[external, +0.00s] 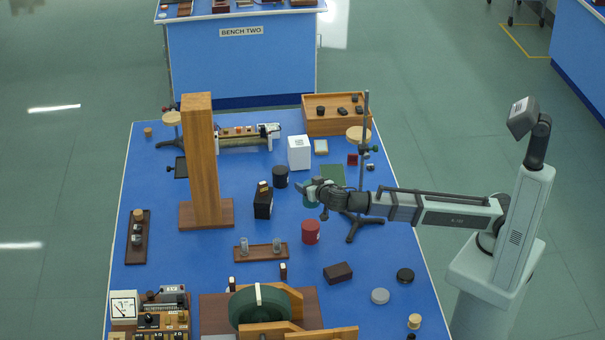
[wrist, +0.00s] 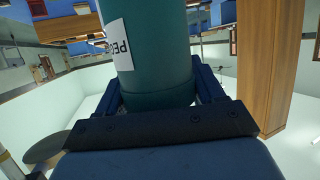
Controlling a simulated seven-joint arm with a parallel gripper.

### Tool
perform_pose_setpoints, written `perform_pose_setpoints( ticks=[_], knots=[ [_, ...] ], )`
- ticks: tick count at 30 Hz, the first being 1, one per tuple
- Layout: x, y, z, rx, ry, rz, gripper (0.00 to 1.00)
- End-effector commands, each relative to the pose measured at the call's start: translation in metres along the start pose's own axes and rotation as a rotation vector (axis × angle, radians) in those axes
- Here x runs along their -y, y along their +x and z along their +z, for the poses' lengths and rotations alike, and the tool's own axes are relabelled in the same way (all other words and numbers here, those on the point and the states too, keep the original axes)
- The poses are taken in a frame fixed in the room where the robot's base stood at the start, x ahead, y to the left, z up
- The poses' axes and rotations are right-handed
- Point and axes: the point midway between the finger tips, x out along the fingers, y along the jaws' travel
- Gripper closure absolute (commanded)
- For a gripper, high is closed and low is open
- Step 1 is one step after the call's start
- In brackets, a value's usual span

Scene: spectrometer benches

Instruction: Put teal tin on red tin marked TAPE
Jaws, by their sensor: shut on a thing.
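The teal tin (wrist: 155,60) is between my gripper's fingers and fills the middle of the wrist view. Its white label shows letters starting with "PE", partly cut off. In the external view the teal tin (external: 311,203) hangs at the end of my arm, partly hidden by my gripper (external: 311,193), which is shut on it. The red tin (external: 310,232) stands upright on the blue bench, below the teal tin in the picture and apart from it. Its label is too small to read. The red tin does not show in the wrist view.
A stand with a tripod foot (external: 364,230) and upright rod is just right of the red tin. A black box (external: 263,206) and black tin (external: 280,177) stand left of my gripper. A tall wooden column (external: 201,160) rises farther left. A rack with glasses (external: 260,252) lies lower left.

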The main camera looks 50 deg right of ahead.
Motion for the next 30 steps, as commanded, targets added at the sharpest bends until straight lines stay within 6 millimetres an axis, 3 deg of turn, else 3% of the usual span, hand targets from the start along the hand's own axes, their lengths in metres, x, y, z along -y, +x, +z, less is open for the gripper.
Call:
perform_pose_setpoints(
  ticks=[5,15,23,30],
  knots=[
    [0.001,0.002,0.007,0.0,-0.009,-0.021,0.72],
    [0.001,0.017,0.048,0.0,-0.01,-0.021,0.72],
    [0.001,0.022,0.06,0.0,-0.008,-0.021,0.72],
    [0.001,0.031,0.085,0.0,-0.01,-0.02,0.72]
  ],
)
